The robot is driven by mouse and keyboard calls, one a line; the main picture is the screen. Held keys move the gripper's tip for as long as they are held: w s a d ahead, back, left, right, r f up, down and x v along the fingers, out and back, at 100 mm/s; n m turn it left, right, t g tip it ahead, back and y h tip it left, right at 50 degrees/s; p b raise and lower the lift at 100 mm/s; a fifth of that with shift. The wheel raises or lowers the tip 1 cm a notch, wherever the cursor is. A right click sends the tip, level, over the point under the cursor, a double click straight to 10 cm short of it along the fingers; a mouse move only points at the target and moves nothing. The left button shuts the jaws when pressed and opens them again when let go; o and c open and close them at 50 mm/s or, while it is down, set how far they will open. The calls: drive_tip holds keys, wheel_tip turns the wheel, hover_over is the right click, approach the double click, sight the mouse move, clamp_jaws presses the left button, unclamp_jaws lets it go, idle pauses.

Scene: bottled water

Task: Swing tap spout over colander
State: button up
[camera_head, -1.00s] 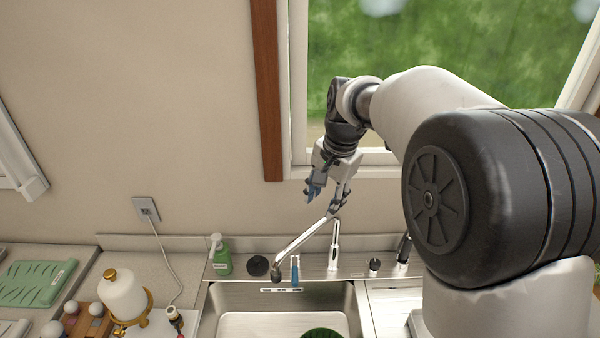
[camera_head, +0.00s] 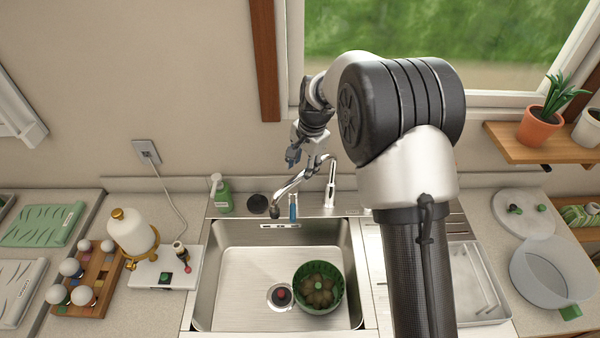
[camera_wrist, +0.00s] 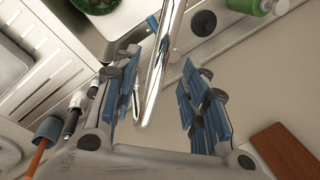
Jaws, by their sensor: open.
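The tap has a chrome spout (camera_head: 292,184) that reaches to the left and forward, its tip (camera_head: 275,210) over the back edge of the sink, left of the colander. The green colander (camera_head: 318,304) sits in the sink at the right and holds something brownish. Its green edge also shows in the wrist view (camera_wrist: 97,5). My gripper (camera_head: 303,160) is open at the upper end of the spout. In the wrist view the spout (camera_wrist: 160,70) passes between my blue-padded fingers (camera_wrist: 160,95), with a clear gap on the right side.
The steel sink (camera_head: 235,265) has free room left of the colander. A green soap bottle (camera_head: 222,195), a dark round cap (camera_head: 257,203) and a blue-handled item (camera_head: 293,207) stand along its back ledge. The wall and window frame lie close behind my gripper.

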sight(300, 175)
drive_tip(key=shift+w+a+f, duration=0.15)
drive_tip(key=shift+f, duration=0.85)
drive_tip(key=shift+w+a+f, duration=0.15)
drive_tip(key=shift+f, duration=0.85)
drive_tip(key=shift+c, duration=0.2)
clamp_jaws()
